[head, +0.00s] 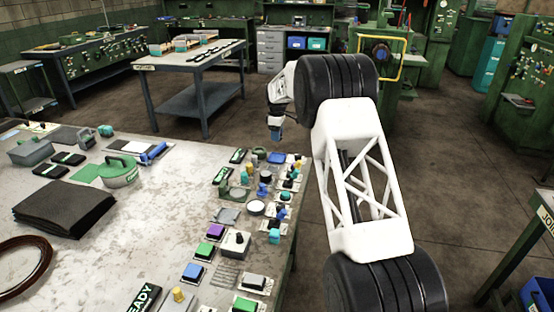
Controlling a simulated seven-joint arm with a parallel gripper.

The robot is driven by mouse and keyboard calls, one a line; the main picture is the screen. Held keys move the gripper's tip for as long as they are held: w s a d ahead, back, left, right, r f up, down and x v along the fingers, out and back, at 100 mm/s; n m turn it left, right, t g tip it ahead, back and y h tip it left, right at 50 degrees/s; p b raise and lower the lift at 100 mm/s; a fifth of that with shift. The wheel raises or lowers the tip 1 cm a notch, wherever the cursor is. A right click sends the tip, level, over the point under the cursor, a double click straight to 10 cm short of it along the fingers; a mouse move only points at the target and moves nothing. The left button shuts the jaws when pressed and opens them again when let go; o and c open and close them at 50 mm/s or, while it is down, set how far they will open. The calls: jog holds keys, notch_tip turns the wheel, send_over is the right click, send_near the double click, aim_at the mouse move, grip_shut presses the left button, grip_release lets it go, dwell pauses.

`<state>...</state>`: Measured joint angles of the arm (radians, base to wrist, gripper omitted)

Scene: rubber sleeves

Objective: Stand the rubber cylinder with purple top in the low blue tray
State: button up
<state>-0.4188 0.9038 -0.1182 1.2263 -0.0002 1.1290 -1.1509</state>
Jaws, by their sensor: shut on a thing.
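My gripper (276,122) shows small at the end of my arm, past the far right corner of the grey table. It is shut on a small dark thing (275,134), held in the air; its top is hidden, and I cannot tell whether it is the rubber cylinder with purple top. A low blue piece (277,158) lies at the table's far right corner, and another blue square piece (193,272) lies near the front. I cannot tell which is the low blue tray. A purple-topped block (216,231) sits on the table's right side.
Several small parts and colored blocks crowd the grey table's (160,215) right edge. The table's middle is mostly clear. A second workbench (195,62) stands behind.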

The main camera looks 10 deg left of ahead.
send_over(277, 158)
jog(key=shift+s+f, duration=0.1)
jog(key=shift+f, duration=3.05)
jog(key=shift+f, duration=0.1)
jog(key=shift+f, duration=1.75)
jog(key=shift+f, duration=0.1)
jog(key=o, duration=1)
jog(key=shift+c, duration=0.2)
jog(key=shift+o, duration=0.2)
notch_tip(277, 158, up, 12)
jog(key=shift+r, duration=0.1)
